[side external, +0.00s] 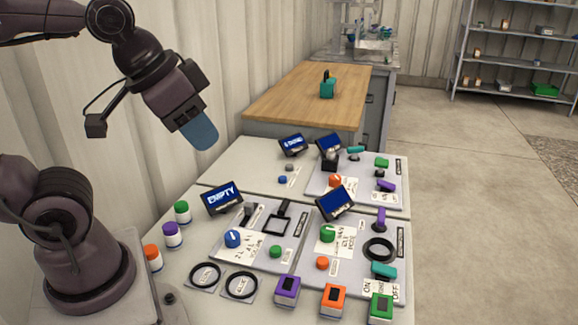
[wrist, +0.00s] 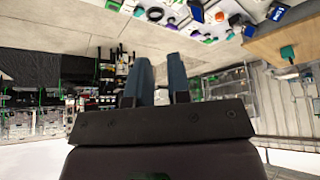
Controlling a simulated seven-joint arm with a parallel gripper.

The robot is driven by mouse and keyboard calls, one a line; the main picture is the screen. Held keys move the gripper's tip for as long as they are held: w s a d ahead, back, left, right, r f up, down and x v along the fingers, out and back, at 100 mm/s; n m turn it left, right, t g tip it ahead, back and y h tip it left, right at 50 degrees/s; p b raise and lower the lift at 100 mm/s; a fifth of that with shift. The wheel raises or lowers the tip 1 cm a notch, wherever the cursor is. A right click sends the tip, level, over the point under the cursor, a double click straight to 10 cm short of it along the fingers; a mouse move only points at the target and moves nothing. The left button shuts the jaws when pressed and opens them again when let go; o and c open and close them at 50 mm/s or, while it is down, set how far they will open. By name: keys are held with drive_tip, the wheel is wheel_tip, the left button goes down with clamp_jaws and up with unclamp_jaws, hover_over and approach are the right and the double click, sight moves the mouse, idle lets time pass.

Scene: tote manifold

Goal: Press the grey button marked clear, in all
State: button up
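A small grey button (side external: 290,167) sits on the pale table, just below a tilted blue screen (side external: 293,145). A blue button (side external: 283,179) lies just in front of it. Any label beside the grey button is too small to read. My gripper (side external: 204,142) hangs in the air to the left of and above the grey button, well apart from it. In the wrist view, the two blue fingers of my gripper (wrist: 160,62) stand apart with an empty gap between them. I cannot make out the grey button in the wrist view.
Panels with screens, knobs and handles cover the table, including a screen reading EMPTY (side external: 224,199) and a green knob (side external: 328,233). Purple, orange and green blocks line the front. A wooden bench (side external: 300,92) stands behind. The air around my gripper is clear.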

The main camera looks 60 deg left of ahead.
clamp_jaws()
idle(1.4)
